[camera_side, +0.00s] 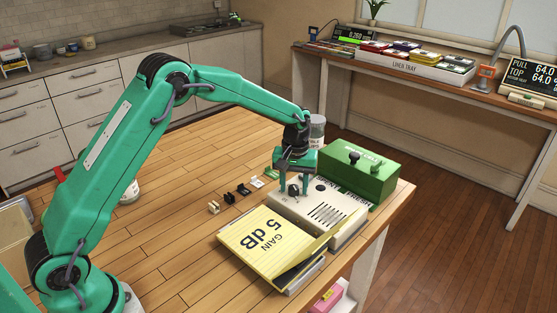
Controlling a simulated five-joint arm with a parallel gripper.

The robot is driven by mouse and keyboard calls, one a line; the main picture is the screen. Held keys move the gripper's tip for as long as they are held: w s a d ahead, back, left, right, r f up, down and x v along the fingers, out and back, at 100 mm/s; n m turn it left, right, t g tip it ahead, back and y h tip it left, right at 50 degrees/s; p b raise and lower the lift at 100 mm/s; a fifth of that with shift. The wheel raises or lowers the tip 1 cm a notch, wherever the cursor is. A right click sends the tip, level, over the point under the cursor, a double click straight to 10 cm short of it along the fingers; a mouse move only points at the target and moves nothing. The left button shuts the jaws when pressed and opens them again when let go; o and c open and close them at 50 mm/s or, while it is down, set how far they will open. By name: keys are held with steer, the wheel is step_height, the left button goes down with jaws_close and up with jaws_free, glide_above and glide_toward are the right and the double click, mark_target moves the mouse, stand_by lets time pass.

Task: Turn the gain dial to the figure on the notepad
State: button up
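A yellow notepad (250,250) lies at the near side of the wooden table and reads "GAIN 5 dB". Behind it is a cream box (345,205) with a slotted grille and partly covered lettering. A small dark dial (293,190) is on the box's left part. My gripper (294,188) points down over this dial, with one finger on each side of it. The fingers look apart, with small gaps to the dial. The dial's pointer and scale are too small and too covered to read.
A green box (362,172) with a black knob stands right behind the cream box. Several small connectors (240,191) lie left of it. A clear jar (317,130) stands behind my gripper.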

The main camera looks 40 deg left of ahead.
mark_target(294, 187)
stand_by(0.3)
steer(key=shift+r, duration=3)
steer(key=shift+r, duration=0.1)
step_height(294, 187, up, 8)
steer(key=shift+f, duration=0.2)
